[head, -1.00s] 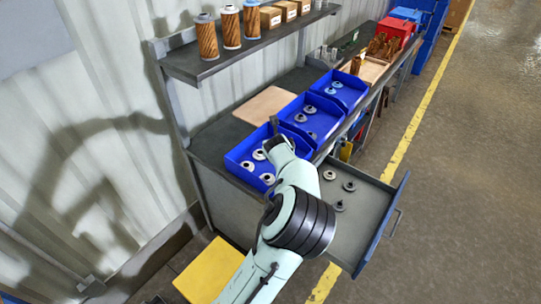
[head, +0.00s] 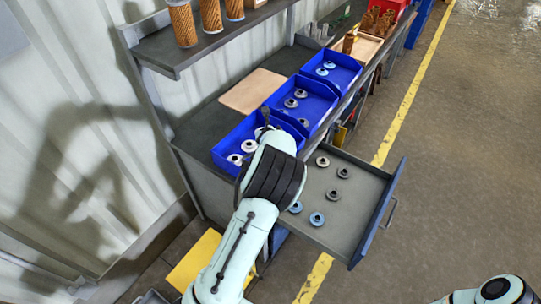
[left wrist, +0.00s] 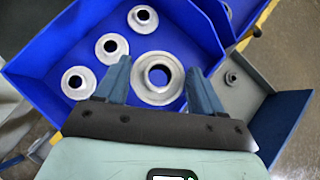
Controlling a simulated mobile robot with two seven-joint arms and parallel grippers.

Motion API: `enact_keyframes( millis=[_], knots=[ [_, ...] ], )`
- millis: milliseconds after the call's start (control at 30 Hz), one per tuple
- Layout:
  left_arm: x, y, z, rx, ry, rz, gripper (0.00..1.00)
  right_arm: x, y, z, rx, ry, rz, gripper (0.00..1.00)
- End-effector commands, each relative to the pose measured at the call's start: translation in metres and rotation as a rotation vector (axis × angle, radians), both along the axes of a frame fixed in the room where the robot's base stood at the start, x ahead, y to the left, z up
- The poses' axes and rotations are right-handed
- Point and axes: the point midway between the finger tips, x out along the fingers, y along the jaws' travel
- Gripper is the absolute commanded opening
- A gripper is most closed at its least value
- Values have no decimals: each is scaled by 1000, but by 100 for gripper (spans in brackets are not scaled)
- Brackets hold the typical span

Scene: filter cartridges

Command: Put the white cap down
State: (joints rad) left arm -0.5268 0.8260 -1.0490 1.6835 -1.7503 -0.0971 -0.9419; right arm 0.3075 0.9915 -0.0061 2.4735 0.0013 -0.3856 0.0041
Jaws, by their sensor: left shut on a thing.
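My left gripper (left wrist: 160,74) is shut on a white cap (left wrist: 158,97), a ring with a dark centre hole, held between its two fingers in the left wrist view. It is over the nearest blue bin (left wrist: 35,62), inside its outline; I cannot tell whether the cap touches the floor. Several other white caps lie in this bin, one (left wrist: 117,47) just left of the held cap. In the head view the nearest bin (head: 222,146) shows white caps (head: 235,158), but my arm hides the held cap and most of the gripper. My right gripper is out of view.
A middle blue bin (head: 327,108) holds grey caps and a far bin (head: 352,68) holds blue ones. An open drawer (head: 348,228) at right holds grey and blue caps. A shelf (head: 170,62) with orange filters overhangs the bench. A wooden board (head: 252,91) lies behind the bins.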

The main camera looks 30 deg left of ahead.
Motion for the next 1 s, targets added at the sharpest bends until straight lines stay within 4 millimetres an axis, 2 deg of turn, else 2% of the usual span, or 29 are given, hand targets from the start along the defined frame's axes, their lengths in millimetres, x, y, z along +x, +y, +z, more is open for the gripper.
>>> enact_keyframes(
  millis=[100, 300, 367, 433, 667, 900, 1000],
  knots=[
    [-1, 3, -13, -5, 4, 4, 40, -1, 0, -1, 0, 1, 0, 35],
    [1, 2, -18, 2, -10, 4, 40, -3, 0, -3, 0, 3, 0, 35],
    [-3, 0, -43, 7, 0, -2, 40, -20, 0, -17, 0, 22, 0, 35],
    [-3, 1, -56, 7, 0, -2, 40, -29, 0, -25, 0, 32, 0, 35],
    [0, 0, -68, 5, -4, -2, 40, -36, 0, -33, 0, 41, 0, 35],
    [-1, 0, -104, 4, -3, -2, 40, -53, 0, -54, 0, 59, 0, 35],
    [1, 0, -107, 4, -6, -2, 40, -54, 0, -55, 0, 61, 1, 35]
  ],
)
